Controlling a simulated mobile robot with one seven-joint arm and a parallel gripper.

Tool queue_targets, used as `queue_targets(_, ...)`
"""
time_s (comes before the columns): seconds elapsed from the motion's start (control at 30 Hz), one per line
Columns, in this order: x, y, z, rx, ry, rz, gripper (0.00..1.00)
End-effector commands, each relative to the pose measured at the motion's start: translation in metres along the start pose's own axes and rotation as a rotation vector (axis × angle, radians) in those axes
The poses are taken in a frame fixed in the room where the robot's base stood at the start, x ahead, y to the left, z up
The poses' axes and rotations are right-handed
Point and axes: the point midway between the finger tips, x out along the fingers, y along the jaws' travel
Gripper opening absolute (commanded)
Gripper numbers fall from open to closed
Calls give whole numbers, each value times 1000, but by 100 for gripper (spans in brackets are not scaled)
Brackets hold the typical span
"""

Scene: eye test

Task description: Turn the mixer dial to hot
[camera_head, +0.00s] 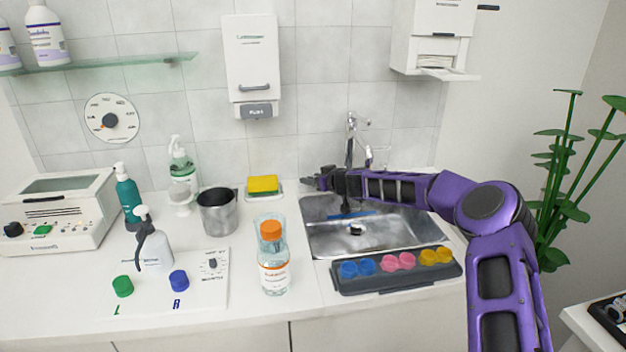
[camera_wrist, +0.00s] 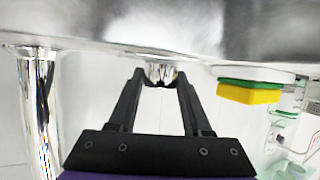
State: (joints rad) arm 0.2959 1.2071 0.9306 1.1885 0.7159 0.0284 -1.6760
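A round white dial (camera_head: 110,118) with a black knob is on the tiled wall at the left, below the glass shelf. An orange mark shows beside the knob; its lettering is too small to read. I cannot tell if this is the mixer dial. A chrome tap (camera_head: 350,140) stands behind the sink. My gripper (camera_head: 308,182) reaches left over the sink's back edge, well right of the dial. In the wrist view my gripper (camera_wrist: 160,78) has its fingers apart. A chrome piece (camera_wrist: 160,70) shows between the fingertips; whether they touch it is unclear.
A sponge (camera_head: 263,185), metal cup (camera_head: 217,212), orange-capped bottle (camera_head: 273,262) and pump bottles (camera_head: 128,200) stand left of the sink (camera_head: 318,240). A panel (camera_head: 208,292) with a small black knob lies in front. A dark tray (camera_head: 395,280) lies along the sink's front.

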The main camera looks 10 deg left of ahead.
Motion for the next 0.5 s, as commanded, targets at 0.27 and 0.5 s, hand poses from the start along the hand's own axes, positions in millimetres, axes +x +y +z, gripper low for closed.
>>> queue_targets(0.27,0,0,0,0,0,0,0)
queue_targets(0.5,0,0,0,7,0,12,0)
